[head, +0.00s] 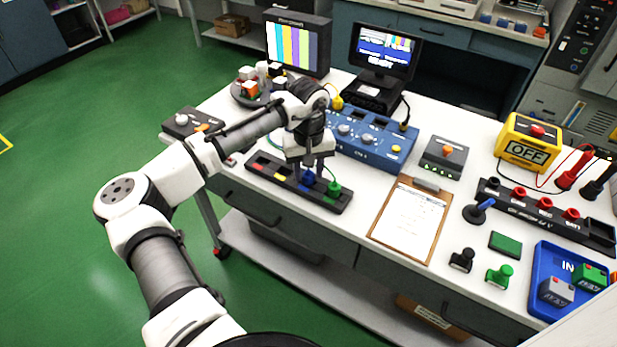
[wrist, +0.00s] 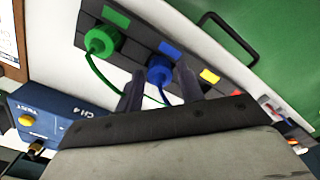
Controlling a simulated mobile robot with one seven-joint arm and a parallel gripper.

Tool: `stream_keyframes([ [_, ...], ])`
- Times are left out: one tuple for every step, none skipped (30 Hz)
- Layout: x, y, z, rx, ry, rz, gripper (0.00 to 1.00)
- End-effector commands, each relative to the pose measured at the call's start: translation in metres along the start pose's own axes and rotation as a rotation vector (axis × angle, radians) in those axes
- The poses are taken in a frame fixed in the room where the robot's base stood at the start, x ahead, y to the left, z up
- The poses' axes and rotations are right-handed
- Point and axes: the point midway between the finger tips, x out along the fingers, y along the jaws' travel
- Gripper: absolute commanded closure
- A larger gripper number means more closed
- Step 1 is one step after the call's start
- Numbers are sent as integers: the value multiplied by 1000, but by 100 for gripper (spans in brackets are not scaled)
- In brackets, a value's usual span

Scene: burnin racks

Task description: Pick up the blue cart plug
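The blue cart plug (head: 308,177) sits in the black socket strip (head: 262,172) at the front of the white cart top, with a blue label beside it. In the wrist view the blue plug (wrist: 159,69) lies between and just beyond the fingertips of my gripper (wrist: 160,75). The fingers are apart, one on each side of the plug, with no clear contact. In the head view my gripper (head: 307,163) points down over the strip at the blue plug. A cable runs from the plug back under my gripper, where its end is hidden.
The green plug (head: 333,188) with its cable sits close beside the blue one in the strip. A blue control box (head: 372,145) stands just behind. A clipboard (head: 410,215) lies to the right. Yellow and red labels mark the strip's left part.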

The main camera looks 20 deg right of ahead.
Motion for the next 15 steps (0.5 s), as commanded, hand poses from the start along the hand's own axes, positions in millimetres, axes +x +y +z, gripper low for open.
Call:
stream_keyframes([
  [0, 0, 0, 0, 0, 0, 69],
  [0, 0, 0, 0, 0, 0, 73],
  [0, 0, 0, 0, 0, 0, 78],
  [0, 0, 0, 0, 0, 0, 82],
  [0, 0, 0, 0, 0, 0, 86],
  [0, 0, 0, 0, 0, 0, 91],
  [0, 0, 0, 0, 0, 0, 95],
  [0, 0, 0, 0, 0, 0, 96],
  [0, 0, 0, 0, 0, 0, 96],
  [-1, 0, 0, 0, 0, 0, 96],
  [-1, 0, 0, 0, 0, 0, 96],
  [-1, 0, 0, 0, 0, 0, 96],
  [-1, 0, 0, 0, 0, 0, 96],
  [-1, 0, 0, 0, 1, 0, 96],
  [-2, 0, 0, 0, 1, 0, 96],
])
